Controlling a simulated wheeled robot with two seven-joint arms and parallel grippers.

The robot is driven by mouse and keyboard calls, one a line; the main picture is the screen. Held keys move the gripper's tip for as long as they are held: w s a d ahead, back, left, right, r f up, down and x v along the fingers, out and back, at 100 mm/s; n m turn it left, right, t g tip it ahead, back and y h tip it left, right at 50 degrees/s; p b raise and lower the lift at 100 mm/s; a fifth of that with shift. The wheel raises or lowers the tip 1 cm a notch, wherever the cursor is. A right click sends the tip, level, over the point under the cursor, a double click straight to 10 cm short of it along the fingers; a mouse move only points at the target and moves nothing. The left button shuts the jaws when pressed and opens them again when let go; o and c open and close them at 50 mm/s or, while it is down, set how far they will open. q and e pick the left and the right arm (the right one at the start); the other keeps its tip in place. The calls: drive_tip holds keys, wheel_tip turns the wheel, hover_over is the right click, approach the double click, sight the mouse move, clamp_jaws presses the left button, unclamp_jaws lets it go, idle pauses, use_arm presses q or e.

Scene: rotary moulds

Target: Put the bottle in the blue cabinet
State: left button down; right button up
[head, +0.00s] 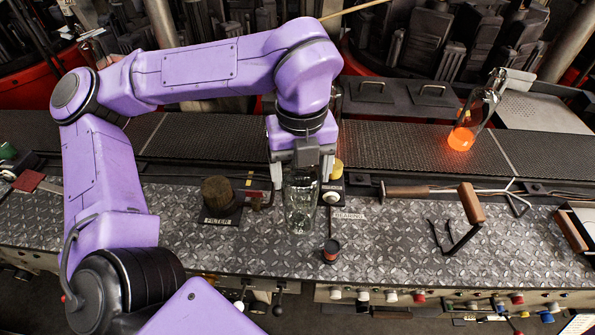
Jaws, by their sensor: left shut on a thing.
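A clear glass bottle (301,208) is upright at the middle of the view, over the diamond-plate metal bench. My left gripper (302,176) points down from above with one finger on each side of the bottle's upper part, shut on it. I cannot tell whether the bottle's base touches the bench. Another glass bottle (466,122), glowing orange at its base, is on the dark conveyor at the right. The blue cabinet is not in view. My right gripper is not in view.
On the diamond-plate bench (375,240), a dark cylinder (219,195) stands by the FILTER label and a small red-topped pot (331,250) is near the bottle. Wooden-handled tools (471,204) lie at the right. Black moulds (430,40) line the back.

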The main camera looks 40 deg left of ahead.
use_arm(q)
drive_tip(key=shift+r, duration=0.7)
drive_tip(key=s+d+r+b, duration=0.5)
drive_tip(key=s+d+r, duration=0.1)
drive_tip(key=s+r, duration=0.5)
drive_tip(key=shift+s+b, duration=0.3)
drive_tip(key=shift+s, duration=0.5)
